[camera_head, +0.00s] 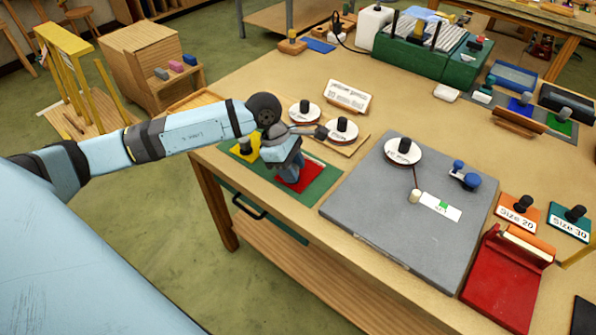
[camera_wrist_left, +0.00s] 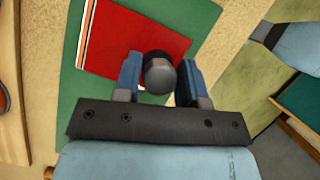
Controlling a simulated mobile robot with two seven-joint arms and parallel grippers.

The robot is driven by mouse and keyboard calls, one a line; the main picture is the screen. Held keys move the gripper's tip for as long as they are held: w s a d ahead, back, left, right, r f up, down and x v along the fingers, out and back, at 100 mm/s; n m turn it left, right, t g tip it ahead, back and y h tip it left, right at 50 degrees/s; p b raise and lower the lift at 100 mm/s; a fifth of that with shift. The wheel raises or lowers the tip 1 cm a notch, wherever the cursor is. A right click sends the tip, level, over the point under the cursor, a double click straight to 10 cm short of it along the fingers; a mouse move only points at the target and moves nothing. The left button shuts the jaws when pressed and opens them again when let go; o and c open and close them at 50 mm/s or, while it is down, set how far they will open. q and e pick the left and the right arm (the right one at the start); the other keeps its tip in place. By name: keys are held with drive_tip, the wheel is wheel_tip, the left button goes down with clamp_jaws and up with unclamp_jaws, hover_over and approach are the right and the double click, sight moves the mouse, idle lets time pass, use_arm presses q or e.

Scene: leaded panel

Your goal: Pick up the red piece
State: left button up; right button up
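The red piece (camera_head: 299,174) is a flat red plate lying on a green mat (camera_head: 326,184) near the table's left edge. It also shows in the left wrist view (camera_wrist_left: 130,40), with a dark round knob (camera_wrist_left: 160,76) standing on it. My left gripper (camera_head: 289,175) points down over the red piece and hides part of it in the head view. In the wrist view its two blue fingers stand on either side of the knob, very close to it. I cannot tell whether they touch it. My right gripper is not in view.
A yellow piece (camera_head: 245,148) lies on the mat beside my gripper. Knobbed white discs (camera_head: 304,113) and a white card (camera_head: 348,96) stand behind it.

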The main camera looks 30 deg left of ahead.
use_arm(q)
drive_tip(key=c, duration=0.4)
wheel_tip(320, 180, up, 20)
drive_tip(key=shift+b, duration=0.45)
